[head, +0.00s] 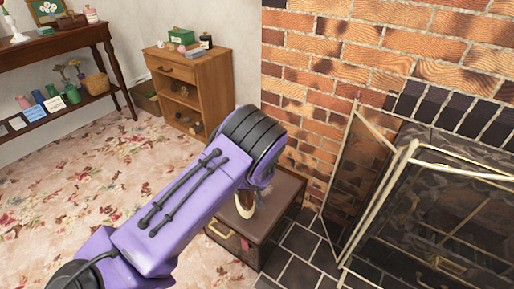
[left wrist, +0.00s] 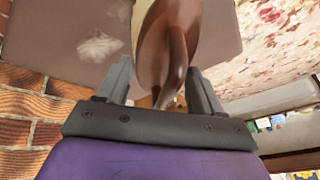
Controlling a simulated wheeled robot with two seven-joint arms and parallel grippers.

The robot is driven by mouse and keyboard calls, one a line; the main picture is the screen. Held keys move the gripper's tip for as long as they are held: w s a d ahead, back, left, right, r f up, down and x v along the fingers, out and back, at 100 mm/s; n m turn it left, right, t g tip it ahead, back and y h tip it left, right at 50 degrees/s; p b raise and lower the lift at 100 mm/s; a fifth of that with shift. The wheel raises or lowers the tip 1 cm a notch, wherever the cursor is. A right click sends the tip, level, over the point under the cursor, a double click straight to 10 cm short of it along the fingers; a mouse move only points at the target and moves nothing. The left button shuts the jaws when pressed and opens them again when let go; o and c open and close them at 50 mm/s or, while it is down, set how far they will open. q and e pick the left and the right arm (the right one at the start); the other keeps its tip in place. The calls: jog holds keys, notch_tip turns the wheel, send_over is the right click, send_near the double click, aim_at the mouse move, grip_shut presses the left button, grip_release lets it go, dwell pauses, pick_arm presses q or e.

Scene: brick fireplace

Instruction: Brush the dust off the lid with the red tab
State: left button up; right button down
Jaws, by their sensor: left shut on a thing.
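A brown chest with a flat lid (head: 281,192) stands on the dark hearth tiles. A small red tab (head: 246,243) shows on its front near the lid's edge. My left gripper (left wrist: 162,88) is shut on the brown handle of a brush (left wrist: 166,48). In the head view, the brush (head: 244,209) shows just below my wrist, over the lid; I cannot tell whether it touches. In the left wrist view, a pale dust patch (left wrist: 98,47) lies on the lid beside the brush. My arm hides part of the lid. My right gripper is not in view.
A gold-framed fireplace screen (head: 350,190) stands close right of the chest, before the brick wall (head: 390,50). A small wooden cabinet (head: 190,90) with items on top stands behind. A dark side table (head: 60,42) is at the far left. Flowered carpet (head: 60,180) lies open at left.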

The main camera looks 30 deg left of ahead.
pick_arm(q)
jog(key=shift+r+p, duration=1.8)
jog(key=shift+r, duration=0.55)
